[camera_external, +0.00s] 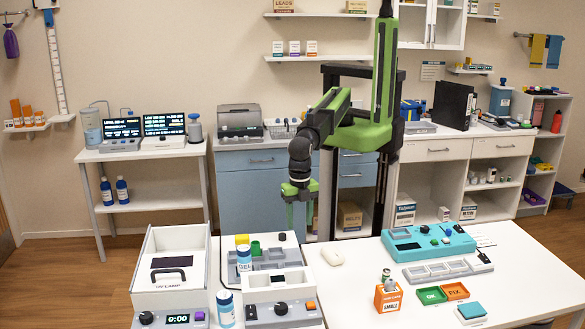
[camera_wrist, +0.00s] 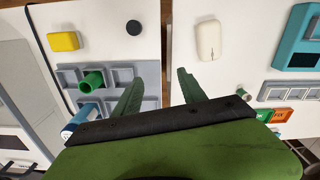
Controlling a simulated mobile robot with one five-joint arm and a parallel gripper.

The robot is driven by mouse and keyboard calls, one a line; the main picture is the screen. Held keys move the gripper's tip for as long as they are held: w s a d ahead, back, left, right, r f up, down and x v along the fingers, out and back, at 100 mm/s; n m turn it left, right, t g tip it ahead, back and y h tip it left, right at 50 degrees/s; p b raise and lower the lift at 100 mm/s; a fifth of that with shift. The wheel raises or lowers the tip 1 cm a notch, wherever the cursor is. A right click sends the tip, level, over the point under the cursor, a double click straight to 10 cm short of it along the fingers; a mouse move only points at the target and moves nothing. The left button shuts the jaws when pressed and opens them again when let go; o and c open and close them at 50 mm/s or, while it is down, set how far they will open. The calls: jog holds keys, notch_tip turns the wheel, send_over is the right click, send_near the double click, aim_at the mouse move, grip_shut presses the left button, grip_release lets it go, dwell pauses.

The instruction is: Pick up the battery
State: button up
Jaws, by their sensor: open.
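No object is clearly marked as the battery. A small upright grey cylinder (camera_external: 386,275) stands in an orange box labelled SMALL (camera_external: 388,300) on the right-hand white table, and it may be the battery; I cannot tell. My gripper (camera_external: 300,222) hangs down above the back edge of the tables, left of and behind that box, apart from it. In the wrist view my gripper (camera_wrist: 158,82) has its two green fingers spread with nothing between them. A grey compartment tray (camera_wrist: 68,78) with a green hollow cylinder (camera_wrist: 92,82) lies left of the fingers.
A white rounded object (camera_external: 332,257) lies near the table's back edge. A blue-white bottle (camera_external: 226,309) stands in front of the tray. A teal panel (camera_external: 428,243), green OK tray (camera_external: 431,295) and orange FIX tray (camera_external: 455,291) sit right. A lidded UV lamp box (camera_external: 170,240) stands left.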

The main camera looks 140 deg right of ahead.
jog(key=s+a+r+n+p, duration=0.1)
jog(key=s+a+n, duration=0.1)
jog(key=a, duration=0.8)
jog(key=s+a+r+n, duration=0.1)
jog(key=a, duration=0.8)
jog(key=n, duration=0.2)
send_over(386, 270)
jog(key=f+b, duration=0.5)
jog(key=f, duration=0.1)
jog(key=f+b, duration=0.6)
jog(key=shift+d, duration=0.2)
jog(key=f+b, duration=0.6)
jog(key=shift+a, duration=0.2)
jog(key=shift+r, duration=0.25)
jog(key=shift+c, duration=0.4)
grip_shut()
